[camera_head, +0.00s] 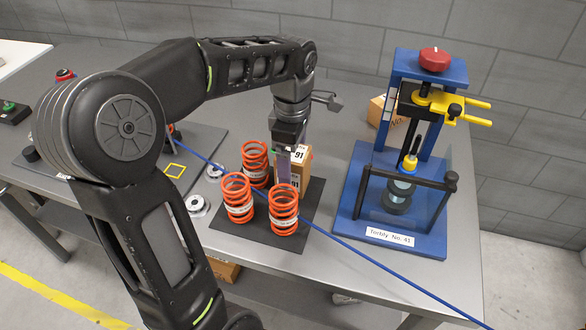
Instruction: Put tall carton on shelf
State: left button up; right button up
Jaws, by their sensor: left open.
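A brown carton (305,165) with white labels reading 91 stands on a dark mat (262,237), behind several orange springs. I take it as the tall carton. My left gripper (286,156) reaches down from above, open, with its fingers at the carton's upper left side. The arm and the springs hide part of the carton, and I cannot tell whether the fingers touch it. A grey shelf (290,294) shows below the tabletop. My right gripper is out of view.
Orange springs (284,208) crowd the front of the carton. A blue fixture (348,232) stands at the right, with another carton (378,112) behind it. A blue cable (345,243) crosses the grey table. Another carton (226,271) sits below the tabletop.

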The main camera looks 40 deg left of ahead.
aim_at(293, 176)
pick_arm(q)
jog(key=shift+f+p, duration=0.4)
jog(key=shift+f, duration=2.2)
jog(key=shift+w, duration=0.1)
grip_shut()
jog(key=shift+r, duration=0.15)
notch_tip(293, 176, up, 10)
jog(key=shift+f, duration=0.1)
